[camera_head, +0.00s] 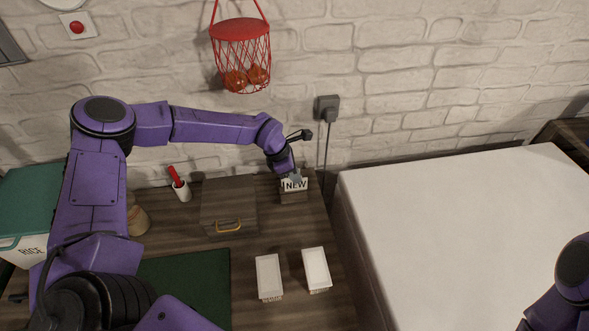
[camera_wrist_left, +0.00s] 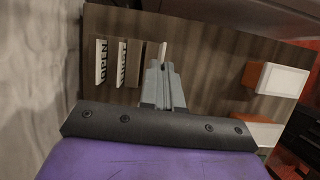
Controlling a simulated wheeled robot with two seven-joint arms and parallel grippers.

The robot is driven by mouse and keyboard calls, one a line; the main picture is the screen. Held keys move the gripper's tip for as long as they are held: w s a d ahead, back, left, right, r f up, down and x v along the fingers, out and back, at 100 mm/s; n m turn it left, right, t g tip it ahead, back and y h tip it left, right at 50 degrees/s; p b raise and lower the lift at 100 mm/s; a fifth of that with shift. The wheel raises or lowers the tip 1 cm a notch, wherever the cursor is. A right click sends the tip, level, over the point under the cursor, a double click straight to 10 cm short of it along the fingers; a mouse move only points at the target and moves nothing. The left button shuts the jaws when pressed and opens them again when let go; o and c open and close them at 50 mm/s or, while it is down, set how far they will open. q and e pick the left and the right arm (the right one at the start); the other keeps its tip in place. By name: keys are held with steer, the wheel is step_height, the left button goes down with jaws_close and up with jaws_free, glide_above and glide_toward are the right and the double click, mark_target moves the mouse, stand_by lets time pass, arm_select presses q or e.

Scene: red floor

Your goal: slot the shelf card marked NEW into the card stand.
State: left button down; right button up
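The white card marked NEW (camera_head: 295,185) is upright at the brown card stand (camera_head: 293,198), on the wooden counter near the wall. My left gripper (camera_head: 291,175) is at the card's top edge, its fingers close together on it. In the left wrist view the fingers (camera_wrist_left: 164,84) meet at a thin pale edge, apparently this card (camera_wrist_left: 162,51). Two other cards, one reading OPEN (camera_wrist_left: 101,62) and one hard to read (camera_wrist_left: 122,62), stand on the wall side. I cannot tell how deep the NEW card sits. My right gripper is out of view; only arm parts show.
A brown box with a yellow handle (camera_head: 228,206) is left of the stand. Two white-topped containers (camera_head: 269,277) (camera_head: 317,269) sit nearer me. A cup with a red item (camera_head: 181,190) stands by the wall. A large white surface (camera_head: 460,235) lies to the right.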

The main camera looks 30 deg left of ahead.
arm_select(q)
steer(key=shift+s+a+b, duration=0.2)
steer(key=shift+a+b, duration=0.2)
steer(key=f+b, duration=0.1)
steer(key=w+a+f, duration=0.1)
steer(key=w+f+b, duration=0.1)
steer(key=f, duration=0.1)
steer(key=shift+a+b, duration=0.15)
steer(key=shift+b, duration=0.15)
steer(key=shift+f+b, duration=0.7)
steer(key=shift+b, duration=0.15)
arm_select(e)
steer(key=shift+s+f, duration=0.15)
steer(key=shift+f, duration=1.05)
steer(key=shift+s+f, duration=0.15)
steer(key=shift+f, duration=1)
arm_select(q)
steer(key=c, duration=1.3)
jaws_free()
